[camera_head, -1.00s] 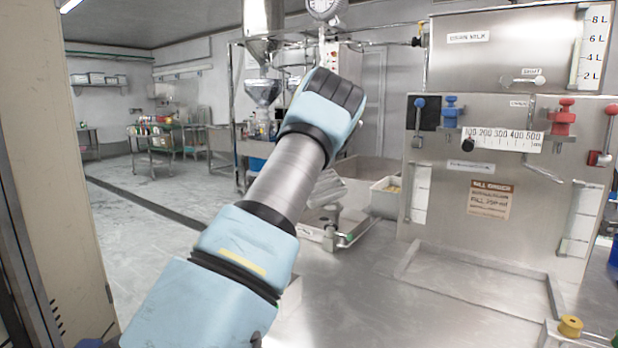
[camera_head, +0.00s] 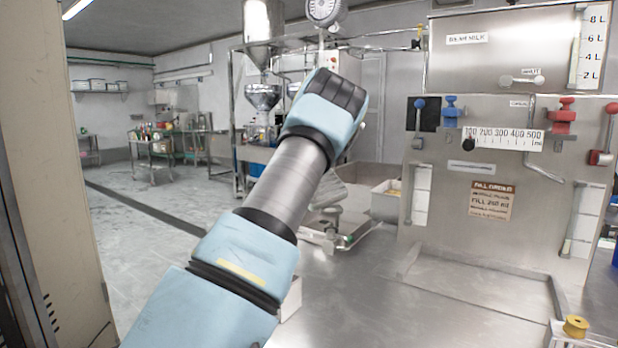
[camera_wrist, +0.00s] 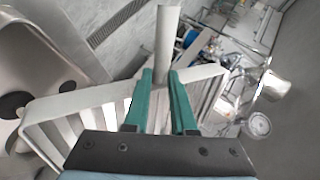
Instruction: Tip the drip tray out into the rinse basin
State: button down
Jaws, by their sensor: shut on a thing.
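My gripper (camera_wrist: 160,105) has green fingers shut on the bar-like handle (camera_wrist: 166,45) of a light grey slatted tray, which I take to be the drip tray (camera_wrist: 68,102). The tray spreads to both sides of the fingers in the wrist view. In the head view a ribbed part of it (camera_head: 328,192) shows tilted behind my arm, and my arm hides the gripper. A steel basin with dark round holes (camera_wrist: 40,50) lies at the left of the wrist view; I cannot tell whether it is the rinse basin. Any liquid in the tray cannot be made out.
A pale bin (camera_head: 385,205) with yellowish contents stands behind the steel counter (camera_head: 350,300). A steel dispensing panel (camera_head: 455,215) with levers and gauges fills the right. A beige cabinet (camera_head: 55,150) stands close at left. The floor (camera_head: 130,215) beyond is open.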

jog(key=shift+b, duration=0.5)
jog(key=shift+t+y+b, duration=0.4)
jog(key=shift+t+b, duration=0.2)
jog(key=shift+b, duration=3.75)
jog(key=shift+s+r, duration=0.1)
jog(key=shift+r, duration=0.05)
jog(key=shift+s+r+b, duration=0.1)
jog(key=shift+s+b, duration=0.05)
jog(key=shift+b, duration=0.2)
jog(key=shift+a, duration=0.1)
